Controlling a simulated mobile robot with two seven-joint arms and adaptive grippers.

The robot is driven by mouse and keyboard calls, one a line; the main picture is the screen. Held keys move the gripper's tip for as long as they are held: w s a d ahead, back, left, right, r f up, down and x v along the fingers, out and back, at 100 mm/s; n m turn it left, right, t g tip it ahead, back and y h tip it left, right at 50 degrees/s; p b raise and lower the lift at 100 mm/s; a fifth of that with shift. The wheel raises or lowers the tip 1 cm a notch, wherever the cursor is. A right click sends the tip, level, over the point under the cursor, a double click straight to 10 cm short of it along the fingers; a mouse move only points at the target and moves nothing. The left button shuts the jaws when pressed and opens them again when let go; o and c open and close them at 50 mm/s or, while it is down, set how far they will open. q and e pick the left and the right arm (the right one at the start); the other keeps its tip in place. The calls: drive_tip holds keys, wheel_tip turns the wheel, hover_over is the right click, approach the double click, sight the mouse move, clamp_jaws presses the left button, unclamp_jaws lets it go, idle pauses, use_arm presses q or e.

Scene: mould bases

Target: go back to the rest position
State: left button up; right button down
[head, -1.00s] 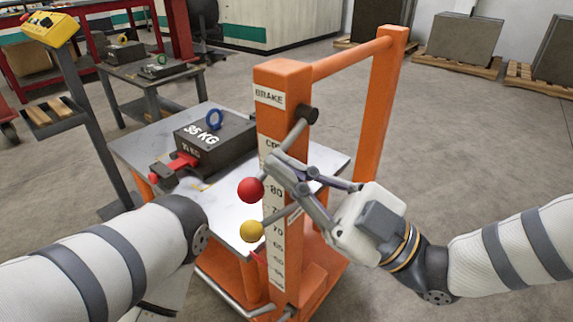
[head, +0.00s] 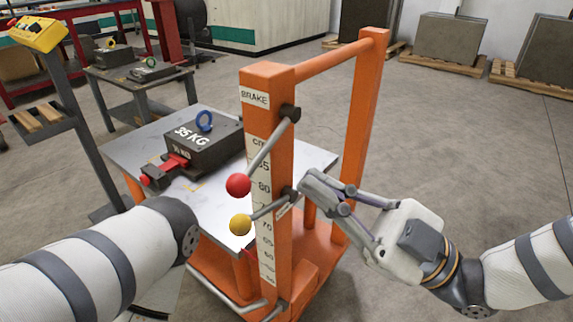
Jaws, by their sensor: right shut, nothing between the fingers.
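My right gripper (head: 310,186) is shut and empty, just right of the orange post (head: 268,160) of the lift cart. Its fingertips are close to the post and the yellow-knobbed lever's pivot; I cannot tell whether they touch. The red knob (head: 238,185) sits on a lever hanging down and left from the pivot by the BRAKE label. The yellow knob (head: 240,224) is below it on a second lever. My left arm comes in at the lower left, its gripper out of view.
The cart's metal table (head: 313,158) carries a dark 35 KG block (head: 212,150) with a blue ring and a red clamp. A yellow control box (head: 38,33) stands on a pole at left. Concrete blocks (head: 450,37) lie on pallets behind.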

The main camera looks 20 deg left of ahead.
use_arm(q)
drive_tip(key=shift+s+f, duration=0.1)
drive_tip(key=shift+s, duration=0.1)
use_arm(e)
drive_tip(key=shift+v, duration=1.2)
drive_tip(key=shift+s+r, duration=0.15)
